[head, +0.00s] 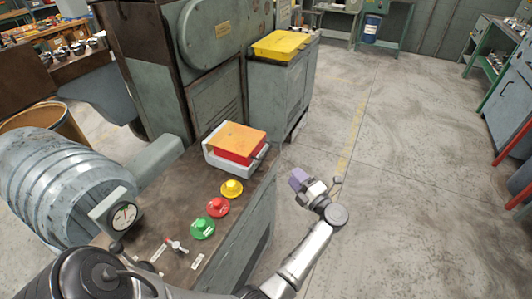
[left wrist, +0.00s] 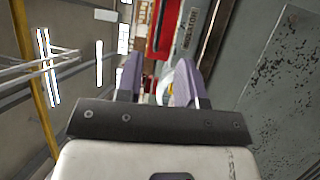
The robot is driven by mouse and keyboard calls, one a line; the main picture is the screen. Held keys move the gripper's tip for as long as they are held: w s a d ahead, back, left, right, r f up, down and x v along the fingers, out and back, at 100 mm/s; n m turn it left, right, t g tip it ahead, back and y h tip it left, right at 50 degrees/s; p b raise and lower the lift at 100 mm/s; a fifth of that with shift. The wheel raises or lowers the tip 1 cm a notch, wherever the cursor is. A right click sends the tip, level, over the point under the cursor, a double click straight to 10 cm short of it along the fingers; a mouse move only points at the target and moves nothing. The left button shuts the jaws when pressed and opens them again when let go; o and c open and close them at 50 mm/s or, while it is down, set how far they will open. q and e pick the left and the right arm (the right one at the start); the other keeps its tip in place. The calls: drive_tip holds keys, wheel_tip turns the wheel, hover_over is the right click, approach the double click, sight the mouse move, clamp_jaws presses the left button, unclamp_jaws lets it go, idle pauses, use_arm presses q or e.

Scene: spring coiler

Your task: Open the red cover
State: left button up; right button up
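The red cover (head: 236,150) is a box-shaped lid with an orange top, shut in a white housing on the bench. A dark handle or bar shows along its right side. My left gripper (head: 302,182), with purple fingers, is to the right of the cover and beyond the bench edge, apart from it. In the left wrist view a red panel (left wrist: 163,30), probably the cover, shows beyond the fingers, beside a lettered light strip. The fingers (left wrist: 157,82) stand apart, with no held thing clearly visible between them. My right gripper is not in view.
Yellow (head: 232,189), red (head: 218,207) and green (head: 203,228) buttons stand on the bench (head: 170,215) in front of the cover. A gauge (head: 123,217) and a small lever (head: 176,246) are at left. A yellow tray (head: 280,45) tops the cabinet behind.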

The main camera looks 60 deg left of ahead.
sight(266, 152)
use_arm(q)
drive_tip(key=shift+n+g, duration=0.4)
drive_tip(key=shift+g, duration=0.1)
drive_tip(key=shift+s+b+x, duration=0.2)
drive_tip(key=shift+b+x, duration=0.1)
drive_tip(key=shift+x, duration=2)
drive_tip(key=shift+s+b+x, duration=0.2)
drive_tip(key=shift+b+x, duration=0.05)
drive_tip(key=shift+x, duration=2.05)
drive_tip(key=shift+s+b+x, duration=0.2)
drive_tip(key=shift+b+x, duration=0.1)
drive_tip(key=shift+x, duration=2)
drive_tip(key=shift+d+f, duration=0.1)
clamp_jaws()
